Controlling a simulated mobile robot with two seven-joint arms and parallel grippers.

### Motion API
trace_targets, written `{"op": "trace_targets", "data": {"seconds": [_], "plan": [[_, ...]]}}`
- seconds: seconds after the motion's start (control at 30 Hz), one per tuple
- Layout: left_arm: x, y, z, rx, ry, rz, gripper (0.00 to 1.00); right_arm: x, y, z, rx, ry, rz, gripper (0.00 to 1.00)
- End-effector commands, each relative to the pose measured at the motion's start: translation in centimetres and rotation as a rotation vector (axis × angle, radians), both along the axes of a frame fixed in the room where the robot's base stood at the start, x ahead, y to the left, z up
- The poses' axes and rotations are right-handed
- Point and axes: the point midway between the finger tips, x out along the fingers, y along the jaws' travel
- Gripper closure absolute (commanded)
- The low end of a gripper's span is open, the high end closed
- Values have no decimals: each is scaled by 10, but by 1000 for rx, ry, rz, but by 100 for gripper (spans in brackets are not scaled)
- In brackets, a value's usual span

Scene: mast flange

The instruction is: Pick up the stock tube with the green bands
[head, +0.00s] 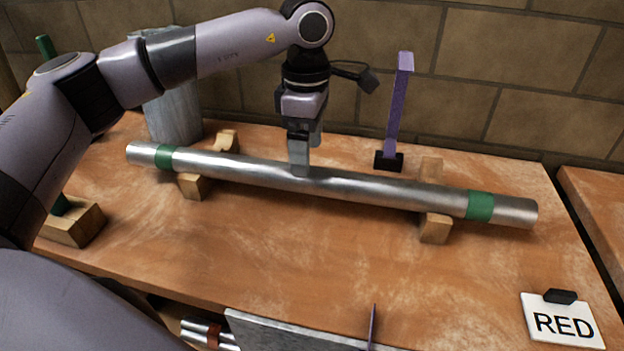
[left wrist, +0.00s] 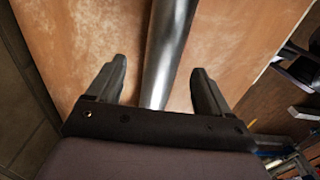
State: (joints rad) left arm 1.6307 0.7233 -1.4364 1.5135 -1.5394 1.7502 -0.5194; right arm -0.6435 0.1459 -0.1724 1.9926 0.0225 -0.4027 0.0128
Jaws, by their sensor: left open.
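The stock tube (head: 350,186) is a long silver metal pipe with a green band near each end. It lies across two wooden cradles, the left one (head: 192,186) and the right one (head: 436,227), on the workbench. My left gripper (head: 303,165) points down at the tube's middle. In the left wrist view the tube (left wrist: 168,50) runs between the two spread fingers of the left gripper (left wrist: 160,85), with a gap visible on each side. The near finger hides a little of the tube in the head view. My right gripper is not in view.
A purple upright (head: 399,105) on a black base stands behind the tube. A grey block (head: 172,115) is at the back left. A card reading RED (head: 562,322) lies at the front right. Tubes (head: 205,330) show below the bench edge.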

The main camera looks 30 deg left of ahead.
Motion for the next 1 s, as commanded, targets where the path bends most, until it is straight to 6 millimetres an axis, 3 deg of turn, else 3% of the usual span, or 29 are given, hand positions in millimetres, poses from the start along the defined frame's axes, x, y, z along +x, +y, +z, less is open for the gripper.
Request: {"op": "trace_targets", "data": {"seconds": [0.33,0.63,0.67,0.9,1.0], "plan": [[-4,-2,-48,-4,2,-1,20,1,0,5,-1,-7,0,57],[-4,-3,-54,-4,1,-2,20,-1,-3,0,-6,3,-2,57],[-4,-3,-54,-4,1,-1,23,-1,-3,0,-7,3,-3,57],[-4,-3,-54,-4,1,-1,100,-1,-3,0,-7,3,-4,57],[-4,-3,-53,-6,-2,-1,100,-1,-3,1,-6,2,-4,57]]}}
